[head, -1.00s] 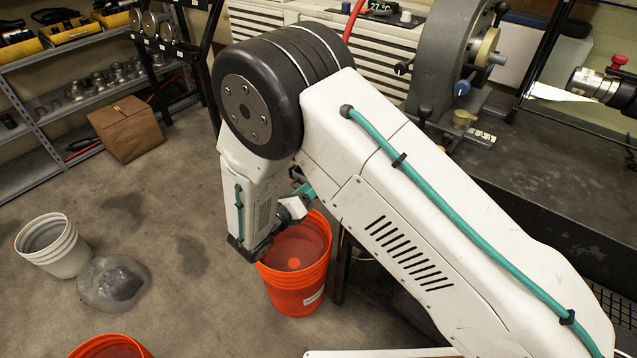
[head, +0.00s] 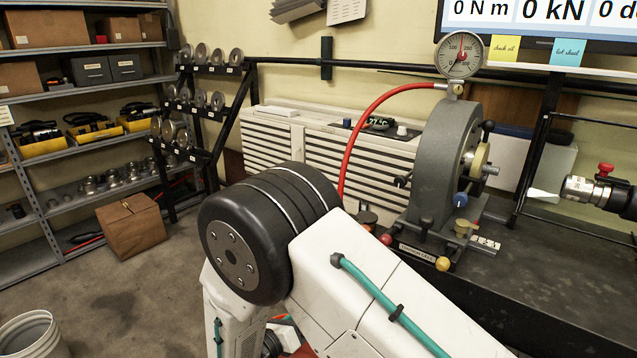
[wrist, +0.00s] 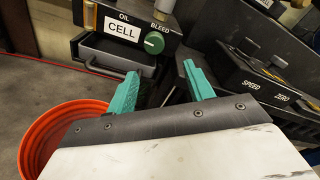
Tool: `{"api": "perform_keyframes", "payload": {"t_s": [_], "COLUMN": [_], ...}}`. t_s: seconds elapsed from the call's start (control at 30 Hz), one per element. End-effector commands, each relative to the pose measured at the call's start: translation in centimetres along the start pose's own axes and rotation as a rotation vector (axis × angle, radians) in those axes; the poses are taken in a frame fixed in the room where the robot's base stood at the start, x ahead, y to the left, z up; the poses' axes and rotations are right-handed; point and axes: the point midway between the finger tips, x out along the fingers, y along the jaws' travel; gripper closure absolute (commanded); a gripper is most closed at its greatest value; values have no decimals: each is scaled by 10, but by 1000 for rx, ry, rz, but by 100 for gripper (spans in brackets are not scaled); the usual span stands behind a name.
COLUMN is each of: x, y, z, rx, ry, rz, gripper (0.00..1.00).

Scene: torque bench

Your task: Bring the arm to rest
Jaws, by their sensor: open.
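My gripper (wrist: 162,92) shows in the wrist view with its two teal fingers spread apart and nothing between them. It is beside an orange bucket (wrist: 62,128) at the left and in front of a dark unit (wrist: 110,55) with a CELL label and a green BLEED knob (wrist: 154,42). In the head view my arm is bent, with the black elbow joint near the middle. The gripper itself is out of sight there.
A black bench (head: 545,255) with a grey torque machine (head: 435,165) stands at the right. A control box (wrist: 262,82) marked SPEED and ZERO is right of the fingers. Shelves (head: 85,55) stand at the left, with a brown box (head: 131,228) on the floor. A white bucket (head: 32,335) is at lower left.

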Motion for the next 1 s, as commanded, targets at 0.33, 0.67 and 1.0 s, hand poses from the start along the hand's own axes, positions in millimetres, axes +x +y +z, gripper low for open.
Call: {"api": "perform_keyframes", "payload": {"t_s": [0.33,0.67,1.0], "x": [8,14,1], "y": [-109,-227,-327], "z": [-26,-10,0], "rx": [404,863,1299], "ry": [356,663,916], "rz": [-289,-659,-1033], "gripper": [48,48,48]}}
